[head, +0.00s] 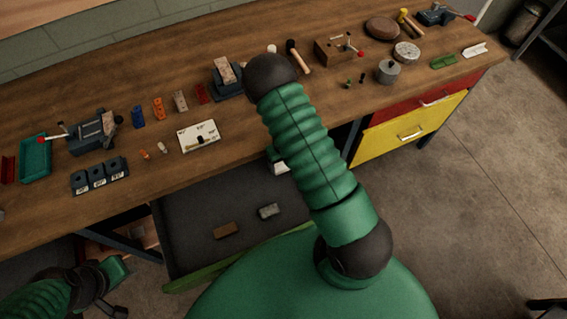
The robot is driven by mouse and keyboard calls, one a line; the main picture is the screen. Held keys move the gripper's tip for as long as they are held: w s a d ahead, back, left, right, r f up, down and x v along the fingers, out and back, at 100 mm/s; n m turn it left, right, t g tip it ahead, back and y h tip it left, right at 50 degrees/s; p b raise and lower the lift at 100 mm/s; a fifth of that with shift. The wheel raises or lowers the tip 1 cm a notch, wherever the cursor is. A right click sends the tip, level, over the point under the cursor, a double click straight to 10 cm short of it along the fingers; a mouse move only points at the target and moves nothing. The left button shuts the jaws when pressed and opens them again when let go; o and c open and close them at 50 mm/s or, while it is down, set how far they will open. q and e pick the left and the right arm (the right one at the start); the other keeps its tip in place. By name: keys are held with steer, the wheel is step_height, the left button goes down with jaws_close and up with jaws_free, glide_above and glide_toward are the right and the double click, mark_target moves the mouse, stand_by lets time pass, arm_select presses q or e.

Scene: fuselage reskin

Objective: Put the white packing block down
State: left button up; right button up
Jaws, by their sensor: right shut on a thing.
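My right arm rises across the middle of the head view and hides most of its own gripper. A small part of my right gripper (273,155) shows left of the arm, over the back edge of the open drawer. It is shut on the white packing block (280,168), of which only a small pale part shows. I cannot tell whether the block touches anything below it. My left gripper (116,295) is low at the left, away from the bench; its fingers are too dark to read.
The open drawer (185,215) has a dark floor with a brown block (227,230) and a grey block (269,211); much of it is bare. The wooden bench (250,165) above holds a white card (198,135), vises and small parts. Red and yellow drawers (410,130) are closed at right.

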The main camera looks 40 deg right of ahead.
steer(key=shift+w+d+f, duration=0.1)
steer(key=shift+a+f, duration=0.2)
steer(key=shift+f, duration=0.05)
steer(key=shift+f+b, duration=0.25)
steer(key=shift+b, duration=0.1)
steer(key=o, duration=1.4)
steer(key=shift+d, duration=0.1)
steer(key=shift+c, duration=0.2)
